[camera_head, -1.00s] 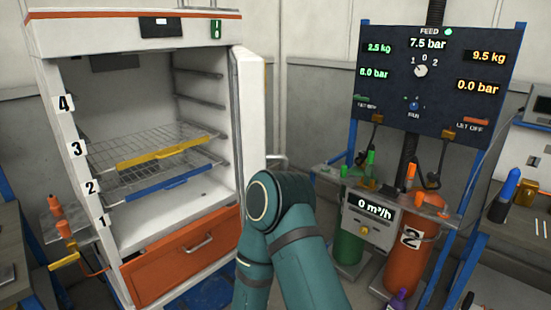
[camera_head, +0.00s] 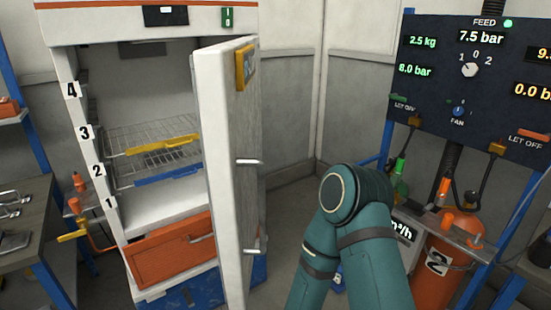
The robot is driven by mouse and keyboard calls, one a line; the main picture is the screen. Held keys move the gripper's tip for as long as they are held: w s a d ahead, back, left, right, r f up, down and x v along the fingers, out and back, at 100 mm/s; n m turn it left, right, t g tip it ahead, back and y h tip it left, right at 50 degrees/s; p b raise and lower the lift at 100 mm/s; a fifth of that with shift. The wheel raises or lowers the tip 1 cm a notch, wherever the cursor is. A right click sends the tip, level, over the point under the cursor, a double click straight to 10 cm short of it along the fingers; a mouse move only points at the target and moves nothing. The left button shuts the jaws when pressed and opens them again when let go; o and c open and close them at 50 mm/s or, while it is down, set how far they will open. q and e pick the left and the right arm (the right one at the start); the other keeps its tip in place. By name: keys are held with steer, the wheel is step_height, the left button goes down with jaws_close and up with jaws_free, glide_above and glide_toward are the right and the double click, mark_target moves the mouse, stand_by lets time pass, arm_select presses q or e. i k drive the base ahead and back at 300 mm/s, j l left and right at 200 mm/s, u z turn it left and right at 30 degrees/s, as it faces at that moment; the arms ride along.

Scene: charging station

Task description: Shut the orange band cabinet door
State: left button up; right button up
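The white cabinet with the orange band (camera_head: 75,3) along its top stands at the left. Its white door (camera_head: 222,130) is partly open, standing out from the cabinet's right side. The door's outer face shows a yellow-framed plate (camera_head: 245,66) and two metal handles (camera_head: 250,162). Through the opening I see wire racks with a yellow front bar (camera_head: 162,146) and a blue front bar (camera_head: 168,175). An orange drawer (camera_head: 165,255) is below, its right part behind the door. A teal arm of mine is right of the door. Neither gripper shows.
The dark gauge panel (camera_head: 458,105) and an orange cylinder (camera_head: 437,275) marked 2 stand at the right. A bench (camera_head: 40,210) is at the far left. A lever fixture with an orange knob (camera_head: 75,205) sits beside the cabinet. Bare wall corner shows behind my arm.

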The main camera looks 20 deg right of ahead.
mark_target(230, 121)
steer(key=l+z, duration=0.1)
steer(key=l, duration=0.85)
steer(key=i+l, duration=0.1)
steer(key=l, duration=0.3)
steer(key=z, duration=0.05)
